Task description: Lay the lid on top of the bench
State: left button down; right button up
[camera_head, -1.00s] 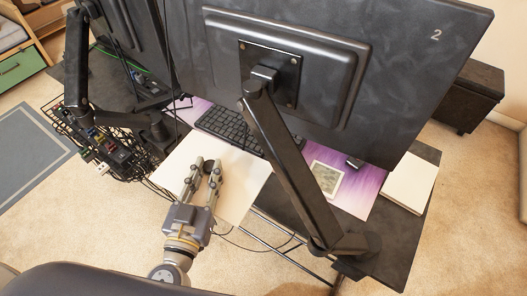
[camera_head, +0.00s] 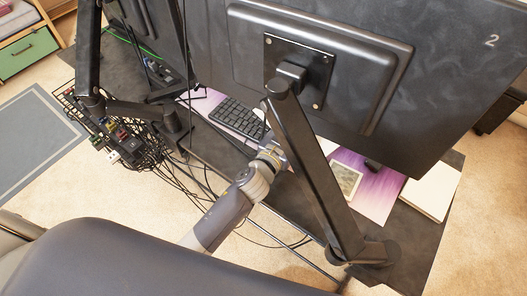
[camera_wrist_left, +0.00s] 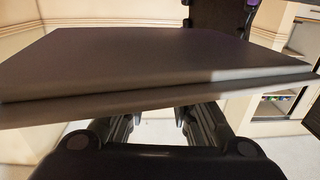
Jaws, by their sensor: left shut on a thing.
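The fingers and the lid are hidden there. Part of a dark, low piece of furniture, likely the bench (camera_head: 500,110), shows at the right edge, mostly covered by the large monitor. My right gripper is not in view.
The large monitor (camera_head: 440,60) and its arm (camera_head: 312,165) stand close to my left wrist. Cables hang at left.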

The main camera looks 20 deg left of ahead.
pick_arm(q)
jog(key=shift+m+h, duration=0.4)
jog(key=shift+h, duration=0.1)
jog(key=w+d, duration=0.1)
jog(key=w+d+r, duration=0.1)
jog(key=w, duration=0.1)
jog(key=shift+d+r, duration=0.2)
jog(key=shift+s+a+f+p, duration=0.2)
jog(key=shift+s+a+f, duration=0.6)
jog(key=shift+s+a, duration=1.05)
jog(key=shift+s+a+f+p, duration=0.2)
jog(key=shift+s+a+f, duration=0.65)
jog(key=shift+s+a, duration=1)
jog(key=shift+s+a+f+p, duration=0.2)
jog(key=shift+s+a+f, duration=0.6)
jog(key=shift+s+a, duration=1.05)
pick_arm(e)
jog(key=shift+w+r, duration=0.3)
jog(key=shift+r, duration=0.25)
pick_arm(q)
jog(key=shift+w+a, duration=0.45)
